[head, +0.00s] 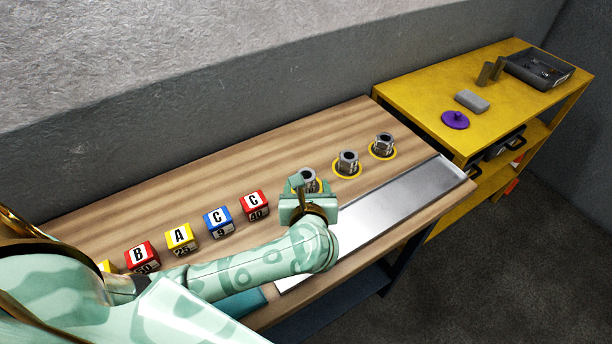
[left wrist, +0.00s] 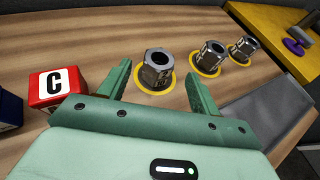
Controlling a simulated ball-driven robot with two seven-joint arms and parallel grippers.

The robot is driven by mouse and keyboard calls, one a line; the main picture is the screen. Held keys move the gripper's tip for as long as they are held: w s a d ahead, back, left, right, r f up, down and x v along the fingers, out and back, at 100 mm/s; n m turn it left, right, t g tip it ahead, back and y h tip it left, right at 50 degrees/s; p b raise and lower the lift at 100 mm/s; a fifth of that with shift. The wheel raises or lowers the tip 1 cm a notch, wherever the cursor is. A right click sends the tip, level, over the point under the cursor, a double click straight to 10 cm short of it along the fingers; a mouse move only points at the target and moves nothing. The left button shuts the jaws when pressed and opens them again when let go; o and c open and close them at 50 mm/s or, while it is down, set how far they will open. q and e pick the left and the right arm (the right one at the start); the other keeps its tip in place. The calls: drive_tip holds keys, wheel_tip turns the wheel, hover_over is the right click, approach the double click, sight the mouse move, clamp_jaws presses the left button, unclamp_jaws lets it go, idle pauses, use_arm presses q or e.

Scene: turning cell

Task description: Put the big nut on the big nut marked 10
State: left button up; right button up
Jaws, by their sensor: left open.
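Three big steel hex nuts stand upright on yellow rings in a row on the wooden bench: a left nut (head: 308,180), a middle nut (head: 347,162) and a right nut (head: 383,144). In the left wrist view, the nearest nut (left wrist: 156,70) stands ahead, between the lines of my fingers, with dark marks on its side that I cannot read. The other two nuts (left wrist: 209,57) (left wrist: 244,48) are to its right. My left gripper (left wrist: 160,88) is open and empty, close in front of the nearest nut. In the head view it partly hides that nut. My right gripper is not in view.
Lettered cubes, including a red C cube (head: 256,205) and a blue C cube (head: 218,222), stand left of my gripper. A metal plate (head: 400,200) lies along the bench front. A yellow shelf unit (head: 420,100) at right holds a purple lid (head: 455,120), a grey block (head: 472,101) and a dark tray (head: 540,72).

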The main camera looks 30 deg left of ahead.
use_arm(q)
drive_tip(key=v, duration=0.5)
drive_tip(key=shift+s+d+p, duration=0.1)
drive_tip(key=shift+s+p, duration=0.05)
drive_tip(key=shift+p, duration=0.15)
drive_tip(key=shift+s+d+r, duration=0.25)
drive_tip(key=shift+s, duration=0.2)
